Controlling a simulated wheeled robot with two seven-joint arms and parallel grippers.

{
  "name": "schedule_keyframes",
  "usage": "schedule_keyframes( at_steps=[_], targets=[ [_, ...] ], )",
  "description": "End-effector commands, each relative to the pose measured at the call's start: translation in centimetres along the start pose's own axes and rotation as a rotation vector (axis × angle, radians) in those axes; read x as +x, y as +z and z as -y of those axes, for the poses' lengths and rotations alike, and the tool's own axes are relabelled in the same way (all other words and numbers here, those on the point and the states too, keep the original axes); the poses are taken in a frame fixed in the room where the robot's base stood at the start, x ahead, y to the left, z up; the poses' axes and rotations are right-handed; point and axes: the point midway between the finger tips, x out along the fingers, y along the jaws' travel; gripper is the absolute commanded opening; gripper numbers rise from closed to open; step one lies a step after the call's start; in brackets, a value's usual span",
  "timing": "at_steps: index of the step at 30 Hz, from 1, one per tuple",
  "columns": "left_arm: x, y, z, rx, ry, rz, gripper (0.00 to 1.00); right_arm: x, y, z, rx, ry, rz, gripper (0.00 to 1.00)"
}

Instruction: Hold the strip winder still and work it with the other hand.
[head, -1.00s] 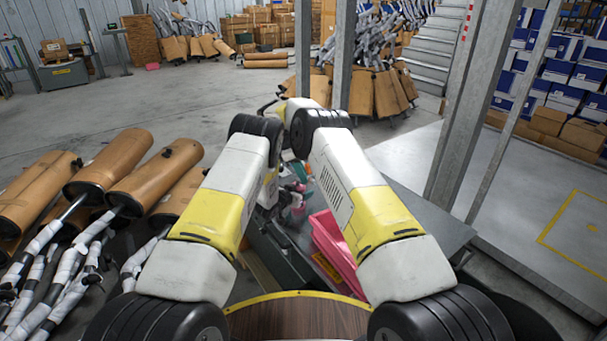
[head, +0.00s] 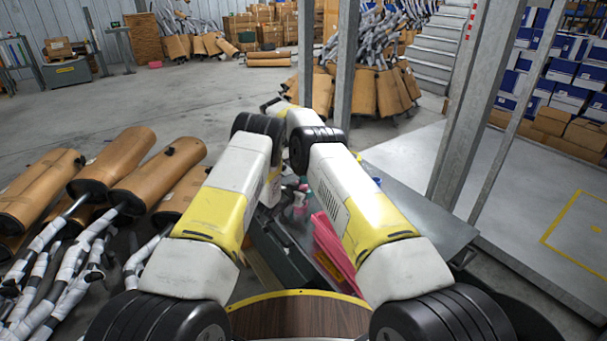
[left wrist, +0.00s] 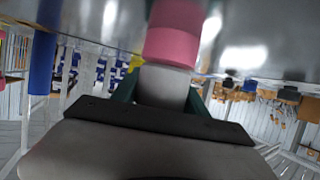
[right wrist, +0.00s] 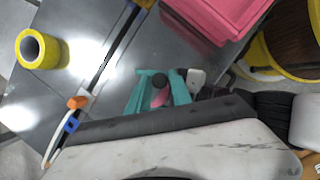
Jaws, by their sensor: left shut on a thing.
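The strip winder (left wrist: 172,38) seems to be the pink cylinder with a pale grey lower part in the left wrist view. My left gripper (left wrist: 165,88) is shut on that grey part, with a teal finger on each side. In the right wrist view a small pink piece with a dark round end (right wrist: 160,92) stands between the teal fingers of my right gripper (right wrist: 162,76). These fingers are apart, and I cannot tell whether they touch it. In the head view my arms hide most of both grippers and the winder.
A grey metal table (head: 425,208) carries a pink bin (head: 332,245). A yellow tape roll (right wrist: 40,49) and a strap with orange and blue clips (right wrist: 74,110) lie on it. A yellow-rimmed wooden top (head: 290,318) is close. Mufflers (head: 150,180) lie at left.

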Motion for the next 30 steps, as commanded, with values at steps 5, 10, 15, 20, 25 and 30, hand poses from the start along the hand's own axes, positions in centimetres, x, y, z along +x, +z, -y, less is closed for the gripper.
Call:
schedule_keyframes(
  at_steps=[5, 10, 15, 20, 25, 30],
  targets=[
    [0.01, -0.05, 0.02, 0.000, 0.000, -0.001, 0.06, 0.01, 0.00, 0.02, -0.001, -0.001, 0.001, 0.42],
    [0.00, -0.04, 0.05, 0.000, -0.001, -0.001, 0.06, 0.00, 0.03, 0.02, -0.001, -0.001, 0.001, 0.42],
    [0.00, -0.03, 0.07, 0.000, -0.001, 0.000, 0.06, 0.00, 0.13, -0.07, -0.022, 0.008, 0.002, 0.42],
    [0.00, -0.03, 0.08, 0.000, -0.001, 0.000, 0.06, -0.01, 0.37, -0.21, -0.094, 0.037, 0.002, 0.42],
    [0.00, -0.03, 0.08, 0.000, -0.001, 0.000, 0.06, 0.13, 0.67, -0.44, -0.230, 0.093, 0.001, 0.42],
    [0.00, -0.03, 0.08, 0.000, -0.001, 0.000, 0.06, 0.27, 0.95, -0.87, -0.422, 0.172, 0.001, 0.42]
  ],
)
